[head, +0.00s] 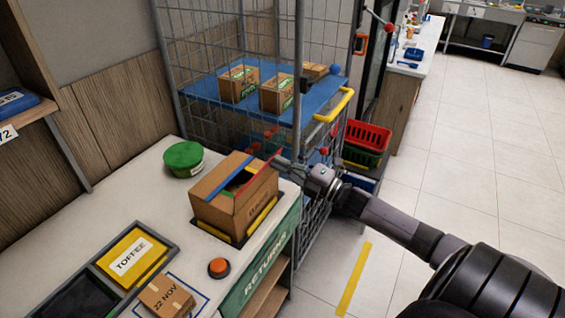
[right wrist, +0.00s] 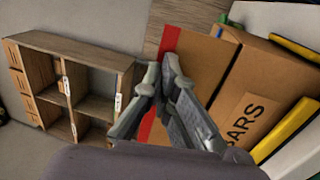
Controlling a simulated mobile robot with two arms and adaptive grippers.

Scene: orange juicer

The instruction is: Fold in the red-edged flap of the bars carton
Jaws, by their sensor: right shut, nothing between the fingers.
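The bars carton (head: 218,212) stands upright on the white counter, in a dark recess with yellow bars at its base. Its red-edged flap (head: 258,175) sticks up and outward on the right side, its red edge uppermost. A blue-edged flap (head: 207,190) is also raised at the left. My right gripper (head: 279,162) is shut and empty, at the far right end of the red-edged flap. In the right wrist view the shut fingers (right wrist: 163,70) lie in front of the flap's red edge (right wrist: 171,40); contact is unclear. My left gripper is out of view.
A wire cage trolley (head: 298,60) with small cartons on a blue shelf stands close behind. Floor at right is open.

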